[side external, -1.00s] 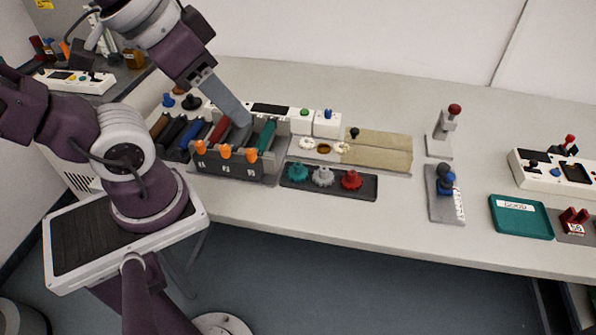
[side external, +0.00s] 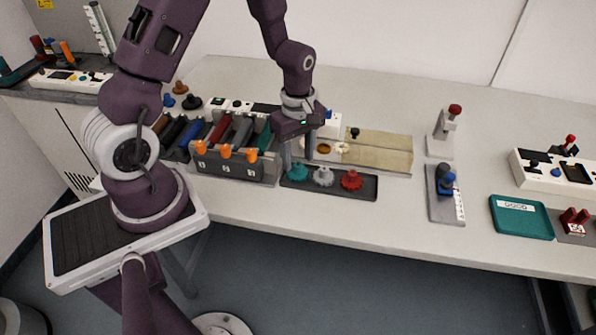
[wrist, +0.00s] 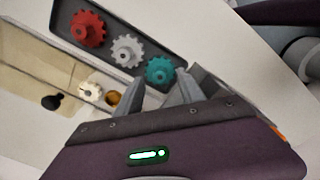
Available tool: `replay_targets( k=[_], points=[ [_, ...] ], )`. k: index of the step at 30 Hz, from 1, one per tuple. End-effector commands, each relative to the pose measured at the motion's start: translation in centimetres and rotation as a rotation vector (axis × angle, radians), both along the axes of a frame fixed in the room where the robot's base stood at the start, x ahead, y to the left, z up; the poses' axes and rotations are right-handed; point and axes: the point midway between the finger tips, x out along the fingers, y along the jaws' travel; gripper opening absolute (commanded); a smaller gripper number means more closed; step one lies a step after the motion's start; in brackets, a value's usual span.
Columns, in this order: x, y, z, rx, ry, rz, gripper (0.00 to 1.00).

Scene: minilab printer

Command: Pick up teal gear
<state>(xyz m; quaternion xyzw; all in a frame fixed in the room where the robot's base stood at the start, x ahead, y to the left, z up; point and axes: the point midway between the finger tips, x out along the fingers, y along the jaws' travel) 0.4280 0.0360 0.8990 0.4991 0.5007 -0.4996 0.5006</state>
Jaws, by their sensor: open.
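The teal gear (side external: 298,172) sits at the left end of a dark tray (side external: 330,189), beside a white gear (side external: 323,177) and a red gear (side external: 351,180). My gripper (side external: 298,163) is open and points down, close above and behind the teal gear. In the wrist view the teal gear (wrist: 160,70) lies just beyond the fingertips of my gripper (wrist: 158,86), nothing between the fingers. The white gear (wrist: 127,51) and red gear (wrist: 88,29) also show there.
A grey rack (side external: 237,168) with orange knobs and coloured cartridges stands close left of the tray. White boxes and a tan board (side external: 378,150) lie behind it. A teal bin (side external: 521,217) and a blue-knobbed fixture (side external: 445,190) are to the right. The table's front strip is clear.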

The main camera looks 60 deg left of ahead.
Motion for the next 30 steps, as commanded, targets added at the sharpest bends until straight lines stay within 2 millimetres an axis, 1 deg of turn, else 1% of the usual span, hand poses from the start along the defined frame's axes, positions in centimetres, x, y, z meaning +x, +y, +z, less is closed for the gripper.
replay_targets(
  k=[1,3,6,10,11,15,17,18,26,28,30],
  points=[
    [-0.1,0.0,-0.9,-0.001,0.005,0.000,0.45],
    [-0.1,0.0,-1.7,0.000,0.003,0.000,0.45],
    [0.0,0.0,-2.1,0.000,-0.001,-0.001,0.45],
    [0.0,0.0,-2.0,0.001,-0.001,-0.002,0.45],
    [0.0,0.0,-2.0,0.001,-0.001,-0.002,0.43],
    [0.0,0.0,-2.0,0.001,-0.001,-0.002,0.16],
    [0.0,0.0,-2.0,0.001,-0.001,-0.002,0.04],
    [0.0,0.0,-2.0,0.001,-0.001,-0.002,0.00],
    [0.0,0.0,-2.0,0.001,-0.001,-0.003,0.00],
    [0.0,0.0,-1.6,0.001,-0.002,-0.003,0.00],
    [0.1,0.0,-0.4,0.003,-0.005,-0.003,0.00]
  ],
)
